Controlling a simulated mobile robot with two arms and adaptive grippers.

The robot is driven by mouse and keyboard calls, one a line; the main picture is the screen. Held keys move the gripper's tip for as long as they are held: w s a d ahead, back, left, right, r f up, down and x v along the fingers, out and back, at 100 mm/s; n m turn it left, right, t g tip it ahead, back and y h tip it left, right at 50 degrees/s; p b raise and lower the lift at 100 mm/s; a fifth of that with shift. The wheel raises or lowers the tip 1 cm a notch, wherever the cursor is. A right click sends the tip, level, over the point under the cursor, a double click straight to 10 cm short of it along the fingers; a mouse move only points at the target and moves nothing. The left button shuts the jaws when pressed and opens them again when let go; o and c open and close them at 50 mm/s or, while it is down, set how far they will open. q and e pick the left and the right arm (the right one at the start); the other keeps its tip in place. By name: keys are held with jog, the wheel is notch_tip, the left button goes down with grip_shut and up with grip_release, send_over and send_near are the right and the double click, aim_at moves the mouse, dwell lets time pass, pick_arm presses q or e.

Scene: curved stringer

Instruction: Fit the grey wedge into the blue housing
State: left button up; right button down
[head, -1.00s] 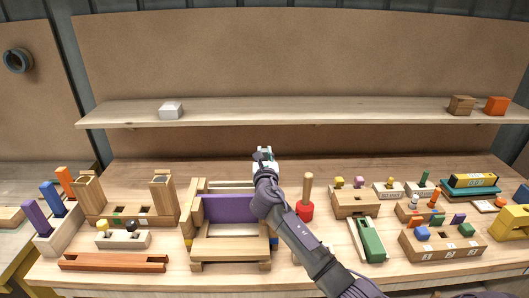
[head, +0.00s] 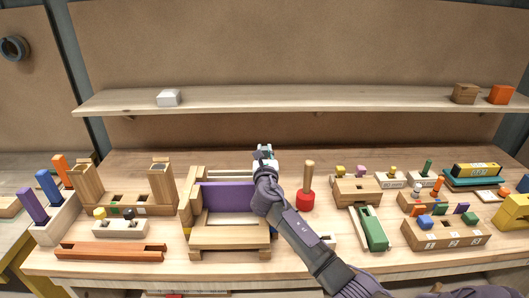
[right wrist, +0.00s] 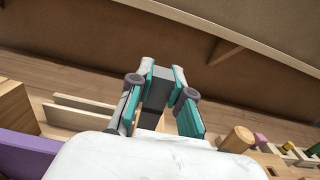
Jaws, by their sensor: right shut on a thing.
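My right gripper (head: 264,152) stands over the wooden stand with the purple panel, near its back right corner. In the right wrist view its teal fingers (right wrist: 164,72) are closed on a dark grey piece (right wrist: 157,90), which looks like the grey wedge. I cannot make out a blue housing in either view. My left gripper is not in view.
The wooden stand (head: 230,232) with its purple panel (head: 228,197) is beside my right forearm. A red-based peg (head: 306,200) stands just right of the gripper. Several block sets crowd the table's right side, a two-post rack (head: 125,202) the left. A shelf (head: 300,101) runs behind.

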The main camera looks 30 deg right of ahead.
jog(key=shift+p, duration=0.6)
dwell(1.2)
jog(key=shift+f+b, duration=1.85)
jog(key=shift+f, duration=0.5)
jog(key=c, duration=1)
grip_release()
jog(key=v, duration=1.2)
jog(key=shift+s, duration=0.1)
